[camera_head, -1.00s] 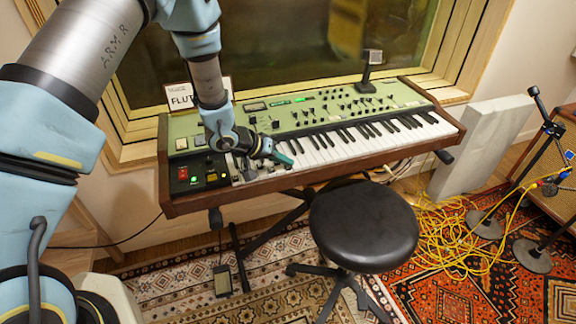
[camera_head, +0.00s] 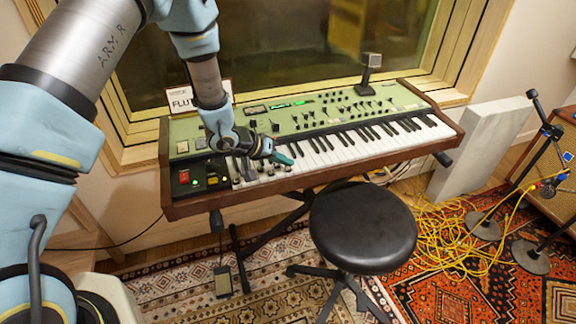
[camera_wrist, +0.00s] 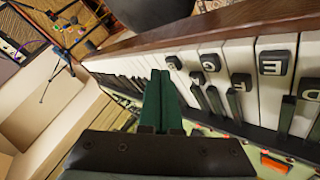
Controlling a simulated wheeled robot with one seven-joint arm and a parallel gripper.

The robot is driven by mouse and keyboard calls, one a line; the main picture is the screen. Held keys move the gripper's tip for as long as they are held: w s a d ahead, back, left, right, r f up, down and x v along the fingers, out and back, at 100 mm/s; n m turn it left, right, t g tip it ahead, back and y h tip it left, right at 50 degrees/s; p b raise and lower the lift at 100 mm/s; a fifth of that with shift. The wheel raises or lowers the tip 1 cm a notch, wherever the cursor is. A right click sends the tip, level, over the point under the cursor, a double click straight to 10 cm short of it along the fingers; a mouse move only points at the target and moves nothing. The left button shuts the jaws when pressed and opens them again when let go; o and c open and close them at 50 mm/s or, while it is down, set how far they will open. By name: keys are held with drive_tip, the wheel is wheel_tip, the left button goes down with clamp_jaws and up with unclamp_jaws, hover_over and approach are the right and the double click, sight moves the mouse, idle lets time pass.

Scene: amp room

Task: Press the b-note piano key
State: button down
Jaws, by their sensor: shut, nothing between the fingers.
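The green keyboard (camera_head: 340,116) with its white and black keys stands by the window. Black letter tags sit on some white keys in the wrist view; the E tag (camera_wrist: 273,62), F tag (camera_wrist: 241,82) and G tag (camera_wrist: 210,62) can be read. Left of G, a tag (camera_wrist: 196,77) and a further tag (camera_wrist: 174,62) are too small to read surely. My gripper (camera_wrist: 160,75) is shut and empty, its green fingertips over the keys just left of the last tag. It also shows above the left keys in the head view (camera_head: 287,160). I cannot tell whether the tips touch a key.
A black round stool (camera_head: 362,225) stands in front of the keyboard. Yellow cables (camera_head: 450,235) lie on the rug at the right. A small microphone-like device (camera_head: 369,72) stands on top of the keyboard. Black keys (camera_wrist: 232,103) rise close beside my fingers.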

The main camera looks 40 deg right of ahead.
sight(285, 172)
drive_tip(key=shift+r, duration=0.3)
wheel_tip(285, 172, up, 5)
drive_tip(key=p, duration=0.4)
drive_tip(key=shift+p, duration=0.4)
idle(0.6)
drive_tip(key=w+a+r+n+t+y, duration=0.25)
drive_tip(key=w+a+r, duration=0.45)
drive_tip(key=a, duration=0.5)
drive_tip(key=w+a+r+n+t+y, duration=0.25)
drive_tip(key=w+a+r+t, duration=0.2)
drive_tip(key=w+a, duration=0.65)
drive_tip(key=s+a+r+n+g+y, duration=0.1)
drive_tip(key=s+a+r+y, duration=0.15)
drive_tip(key=a, duration=0.65)
drive_tip(key=s+a+r+n+g+y, duration=0.1)
drive_tip(key=s+a+r+n, duration=0.15)
drive_tip(key=a, duration=0.65)
drive_tip(key=s+a+r+n+g, duration=0.1)
drive_tip(key=s+a+r, duration=0.2)
drive_tip(key=s+a, duration=0.4)
drive_tip(key=shift+s+r+g, duration=0.15)
drive_tip(key=shift+s+g, duration=0.25)
drive_tip(key=shift+s, duration=0.55)
